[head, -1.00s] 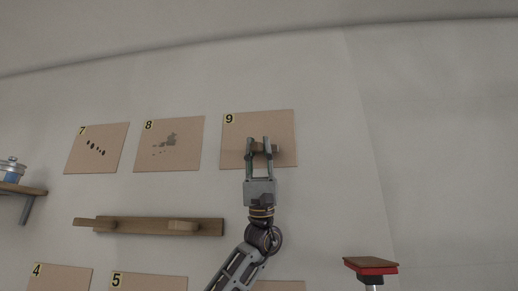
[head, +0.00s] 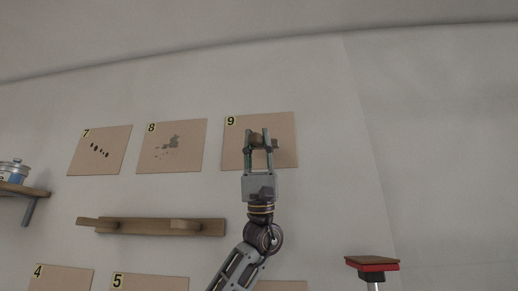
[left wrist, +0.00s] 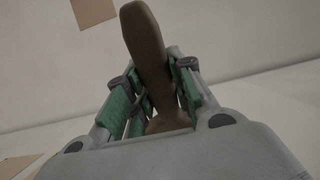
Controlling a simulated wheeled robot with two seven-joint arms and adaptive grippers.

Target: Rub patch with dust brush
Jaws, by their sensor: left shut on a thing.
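My left gripper (head: 258,140) is in front of the tan panel marked 9 (head: 285,125) on the wall. It is shut on a brown wooden dust brush (head: 258,142), which also shows between the green-padded fingers in the left wrist view (left wrist: 148,45). The brush's bristles cannot be made out, and I cannot tell whether it touches the panel. No marks show on the visible part of panel 9; its middle is hidden by the gripper. Panel 8 (head: 190,155) has a grey-green smudged patch (head: 170,143). Panel 7 (head: 112,138) has several dark spots. My right gripper is out of view.
A wooden rail (head: 150,227) with two wooden pieces on it is below panels 7 and 8. A shelf (head: 25,190) with a glass jar (head: 13,172) is at the far left. Lower panels show partly.

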